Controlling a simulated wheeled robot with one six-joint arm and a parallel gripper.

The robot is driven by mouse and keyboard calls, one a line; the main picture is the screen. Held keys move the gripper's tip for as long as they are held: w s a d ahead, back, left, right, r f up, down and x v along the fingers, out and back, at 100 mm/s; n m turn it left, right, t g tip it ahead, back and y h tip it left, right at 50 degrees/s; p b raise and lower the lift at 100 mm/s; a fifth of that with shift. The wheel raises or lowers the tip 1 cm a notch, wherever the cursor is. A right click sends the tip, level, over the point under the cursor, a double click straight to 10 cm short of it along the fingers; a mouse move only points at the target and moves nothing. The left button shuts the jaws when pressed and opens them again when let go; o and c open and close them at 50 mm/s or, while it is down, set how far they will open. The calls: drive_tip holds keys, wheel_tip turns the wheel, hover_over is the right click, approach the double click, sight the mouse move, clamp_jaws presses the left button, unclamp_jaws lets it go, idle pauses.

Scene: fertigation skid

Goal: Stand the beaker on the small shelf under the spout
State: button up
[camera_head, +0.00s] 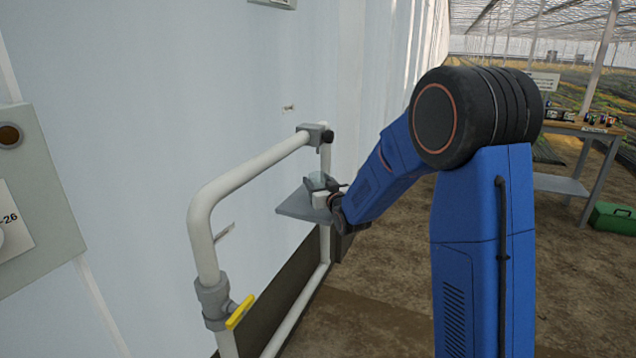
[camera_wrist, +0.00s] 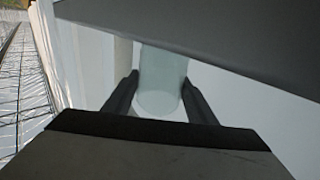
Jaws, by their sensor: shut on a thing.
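The clear, pale beaker (camera_head: 317,181) is upright over the small grey shelf (camera_head: 293,207), below the spout (camera_head: 327,138) on the pipe's end. My gripper (camera_head: 326,190) is shut on the beaker, reaching in from the right. In the wrist view the beaker (camera_wrist: 161,92) sits between the two dark fingers of my gripper (camera_wrist: 161,98). The dark grey shelf (camera_wrist: 215,32) crosses the top of that view and hides one end of the beaker. I cannot tell whether the beaker's base touches the shelf.
A white pipe frame (camera_head: 240,176) runs along the pale wall, with a yellow-handled valve (camera_head: 240,311) low in front. A grey box (camera_head: 35,210) is at the left. A bench (camera_head: 585,128) and a green case (camera_head: 612,218) stand far right. The floor between is bare.

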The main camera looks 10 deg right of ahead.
drive_tip(key=o, duration=1.1)
drive_tip(key=shift+f, duration=0.15)
drive_tip(key=shift+o, duration=0.2)
drive_tip(key=shift+s, duration=0.3)
drive_tip(key=s, duration=0.4)
drive_tip(key=s+d, duration=0.1)
drive_tip(key=s, duration=0.2)
drive_tip(key=s+d, duration=0.1)
drive_tip(key=s, duration=0.3)
drive_tip(key=shift+s+r, duration=0.2)
drive_tip(key=shift+s, duration=0.1)
drive_tip(key=s+d+f+m+g+h, duration=0.1)
drive_tip(key=s+g, duration=0.5)
drive_tip(key=s, duration=1.6)
drive_tip(key=s+d+f+g+h, duration=0.1)
drive_tip(key=s+d+g, duration=0.3)
drive_tip(key=s, duration=1.8)
drive_tip(key=f+g, duration=0.1)
drive_tip(key=g, duration=0.2)
drive_tip(key=shift+s+m+h, duration=0.25)
drive_tip(key=shift+m+h, duration=0.15)
